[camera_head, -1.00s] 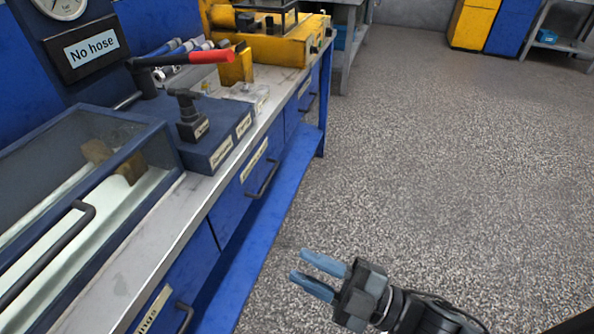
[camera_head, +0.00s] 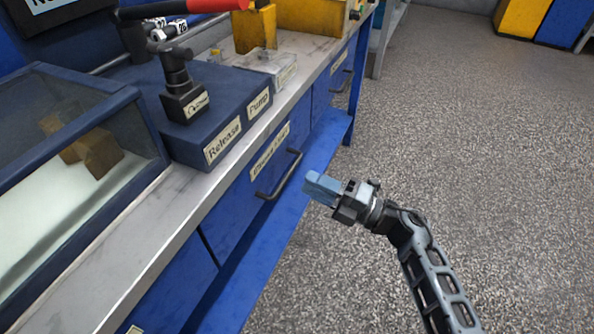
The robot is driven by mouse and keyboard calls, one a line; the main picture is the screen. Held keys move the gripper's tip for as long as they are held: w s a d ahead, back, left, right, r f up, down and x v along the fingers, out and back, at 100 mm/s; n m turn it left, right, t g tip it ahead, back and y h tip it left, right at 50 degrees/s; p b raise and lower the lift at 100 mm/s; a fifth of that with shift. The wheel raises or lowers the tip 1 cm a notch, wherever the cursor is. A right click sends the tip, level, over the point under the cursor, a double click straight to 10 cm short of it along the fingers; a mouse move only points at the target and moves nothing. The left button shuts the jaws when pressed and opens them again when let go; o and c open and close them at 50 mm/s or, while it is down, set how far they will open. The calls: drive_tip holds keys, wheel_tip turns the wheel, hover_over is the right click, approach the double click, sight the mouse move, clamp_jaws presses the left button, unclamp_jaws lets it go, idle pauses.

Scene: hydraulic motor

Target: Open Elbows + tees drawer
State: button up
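A blue drawer front (camera_head: 236,203) with a yellowish label (camera_head: 270,150) sits under the metal worktop; the label's words are too small to read surely, but may be the elbows and tees one. Its dark bar handle (camera_head: 281,177) is on the right of the front, and the drawer looks shut. My gripper (camera_head: 318,187) is in front of the bench, just right of the handle, with its bluish fingers pointing left toward it. A gap seems to remain between them. The fingers overlap in this view, so their opening is hidden.
Another drawer (camera_head: 333,85) lies farther along the bench, and one nearer (camera_head: 170,290). A blue lower shelf (camera_head: 262,235) juts out below. On the worktop (camera_head: 190,200) stand a blue Release/Pump box (camera_head: 215,120) and a glazed case (camera_head: 100,160). The floor (camera_head: 470,130) at right is clear.

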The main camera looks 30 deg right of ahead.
sight(289, 172)
drive_tip(key=shift+x, duration=3.15)
drive_tip(key=shift+a, duration=0.1)
clamp_jaws()
